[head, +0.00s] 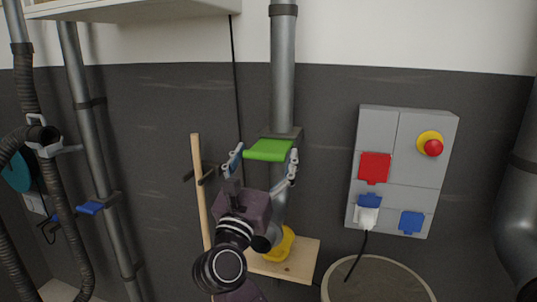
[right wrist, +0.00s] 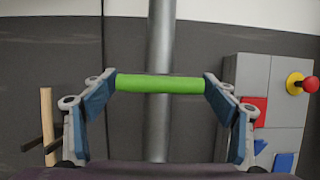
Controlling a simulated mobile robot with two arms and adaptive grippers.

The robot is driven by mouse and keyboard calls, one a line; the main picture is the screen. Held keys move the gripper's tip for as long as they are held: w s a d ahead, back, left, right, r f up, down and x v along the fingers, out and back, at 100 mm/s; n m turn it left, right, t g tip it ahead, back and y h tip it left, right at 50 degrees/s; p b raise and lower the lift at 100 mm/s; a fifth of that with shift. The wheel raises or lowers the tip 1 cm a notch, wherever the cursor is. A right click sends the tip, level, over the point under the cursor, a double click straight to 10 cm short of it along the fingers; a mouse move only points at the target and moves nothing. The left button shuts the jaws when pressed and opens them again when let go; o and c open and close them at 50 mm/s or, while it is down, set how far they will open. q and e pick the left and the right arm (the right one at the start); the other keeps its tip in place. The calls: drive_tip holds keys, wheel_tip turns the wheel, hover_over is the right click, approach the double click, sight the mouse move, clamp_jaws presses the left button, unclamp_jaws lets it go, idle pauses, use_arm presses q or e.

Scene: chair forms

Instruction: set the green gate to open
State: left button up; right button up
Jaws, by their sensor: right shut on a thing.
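The green gate (head: 269,150) is a flat bright green plate on the grey vertical pipe (head: 283,85) in the middle of the head view. My right gripper (head: 266,158) is shut on the green gate, with one finger at each side end. In the right wrist view the green gate (right wrist: 160,84) lies level between the fingertips, in front of the pipe (right wrist: 160,130). My left gripper is not in view.
A grey panel (head: 400,125) with a red emergency button (head: 433,147) and sockets is on the wall at the right. A wooden stick (head: 200,190) stands left of my gripper. A blue gate (head: 90,207) is on the left pipe. A wooden shelf (head: 300,262) and round bin (head: 375,275) are below.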

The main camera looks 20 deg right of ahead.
drive_tip(key=o, duration=1.4)
drive_tip(key=shift+f, duration=0.15)
drive_tip(key=shift+o, duration=1.2)
drive_tip(key=shift+s+a, duration=0.15)
drive_tip(key=shift+s, duration=0.1)
drive_tip(key=shift+w, duration=0.1)
drive_tip(key=shift+w+r, duration=0.1)
drive_tip(key=shift+r, duration=0.1)
